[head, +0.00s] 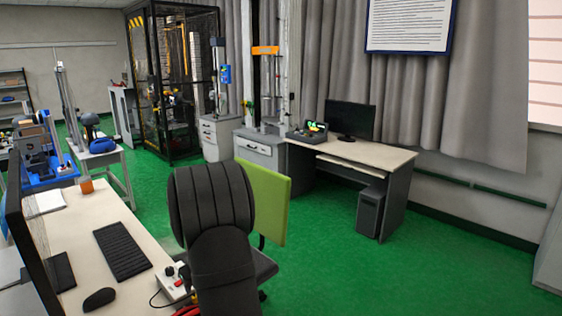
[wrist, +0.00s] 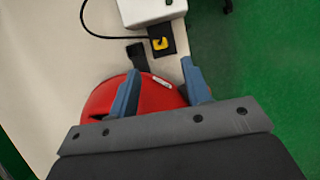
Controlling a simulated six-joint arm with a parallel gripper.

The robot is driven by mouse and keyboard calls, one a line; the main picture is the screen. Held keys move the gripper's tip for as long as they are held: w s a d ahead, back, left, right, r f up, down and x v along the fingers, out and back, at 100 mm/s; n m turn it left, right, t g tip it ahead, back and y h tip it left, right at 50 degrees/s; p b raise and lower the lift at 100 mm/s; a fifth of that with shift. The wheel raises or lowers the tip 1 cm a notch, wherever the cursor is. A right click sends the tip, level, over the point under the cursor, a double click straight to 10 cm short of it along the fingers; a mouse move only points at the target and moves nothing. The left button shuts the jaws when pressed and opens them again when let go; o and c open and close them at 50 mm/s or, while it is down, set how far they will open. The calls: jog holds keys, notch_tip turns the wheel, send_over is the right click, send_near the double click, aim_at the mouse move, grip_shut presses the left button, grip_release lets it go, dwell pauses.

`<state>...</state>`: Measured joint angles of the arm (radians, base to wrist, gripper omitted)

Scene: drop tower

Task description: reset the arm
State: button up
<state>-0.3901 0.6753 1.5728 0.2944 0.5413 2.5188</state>
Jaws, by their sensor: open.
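My gripper (wrist: 160,68) is open in the wrist view, with two blue-grey fingers spread apart and nothing held between them. A red rounded object (wrist: 112,98) lies below the fingers on the pale desk, partly hidden by the left finger and the gripper's mount. I cannot tell how far it is beneath them. A small red part of it shows at the bottom edge of the head view (head: 186,311). The gripper's fingers do not show in the head view.
A white control box (head: 172,281) with a cable sits on the near desk (head: 132,217), close to a keyboard (head: 121,250) and a mouse (head: 99,299). Green floor (head: 320,270) lies open to the right.

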jog(key=x, duration=0.9)
jog(key=v, duration=1.7)
jog(key=x, duration=1.6)
jog(key=shift+w+f, duration=0.1)
jog(key=shift+f, duration=0.3)
notch_tip(320, 180, up, 4)
jog(key=shift+w+a+f, duration=0.1)
jog(key=shift+a+f, duration=0.05)
jog(key=shift+r, duration=0.5)
